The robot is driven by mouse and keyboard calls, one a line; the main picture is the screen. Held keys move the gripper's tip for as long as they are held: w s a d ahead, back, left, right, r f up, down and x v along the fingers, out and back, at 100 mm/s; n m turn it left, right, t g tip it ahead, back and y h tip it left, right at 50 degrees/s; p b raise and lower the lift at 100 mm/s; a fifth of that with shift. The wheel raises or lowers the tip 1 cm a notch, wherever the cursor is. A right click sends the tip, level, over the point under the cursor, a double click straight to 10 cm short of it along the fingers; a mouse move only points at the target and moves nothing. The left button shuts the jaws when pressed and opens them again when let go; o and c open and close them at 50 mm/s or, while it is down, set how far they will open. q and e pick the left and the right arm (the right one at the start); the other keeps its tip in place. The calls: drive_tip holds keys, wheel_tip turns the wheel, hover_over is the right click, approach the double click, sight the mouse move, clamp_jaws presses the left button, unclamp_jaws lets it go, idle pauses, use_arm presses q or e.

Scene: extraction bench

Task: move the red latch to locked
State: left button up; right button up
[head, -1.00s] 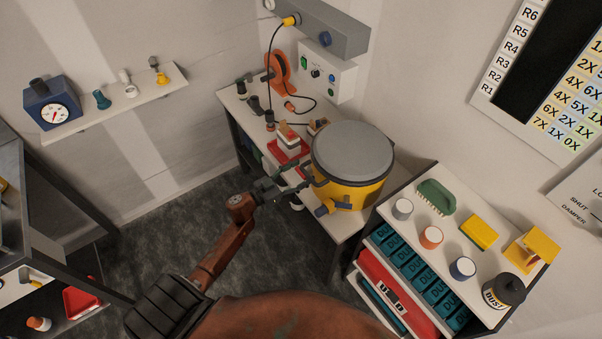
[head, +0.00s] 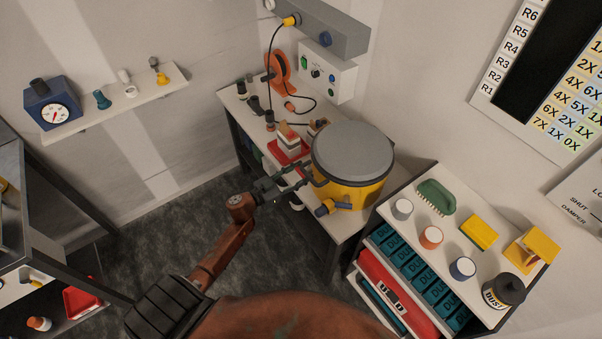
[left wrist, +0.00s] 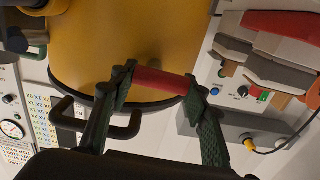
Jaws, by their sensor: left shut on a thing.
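The yellow canister (head: 358,192) with a grey lid (head: 352,148) stands on the white bench. The red latch (left wrist: 162,84) is a short red bar against the canister's side in the left wrist view. My left gripper (head: 306,174) is at the canister's left side, and in the left wrist view its two green fingers are shut on the ends of the red latch. I cannot read any locked mark. My right gripper is not in view.
A dark bent handle (left wrist: 95,120) sticks out of the canister near my fingers. A red and white stacked block (head: 288,146) stands left of the canister. A control box (head: 328,78) with a cable is behind. A cart (head: 455,225) holding jars stands at right.

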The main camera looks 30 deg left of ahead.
use_arm(q)
drive_tip(key=shift+r+m, duration=0.1)
drive_tip(key=shift+m, duration=0.8)
drive_tip(key=m, duration=0.2)
drive_tip(key=shift+s+d+m, duration=0.1)
drive_tip(key=shift+d+m, duration=0.05)
drive_tip(key=shift+m, duration=0.15)
drive_tip(key=m, duration=0.4)
drive_tip(key=shift+d, duration=0.15)
drive_tip(key=m, duration=0.2)
drive_tip(key=m+b, duration=0.1)
drive_tip(key=m, duration=0.2)
drive_tip(key=shift+s+d, duration=0.15)
drive_tip(key=m+b, duration=0.1)
drive_tip(key=m, duration=0.2)
drive_tip(key=shift+d+b, duration=0.2)
drive_tip(key=shift+b, duration=0.15)
drive_tip(key=shift+m, duration=0.7)
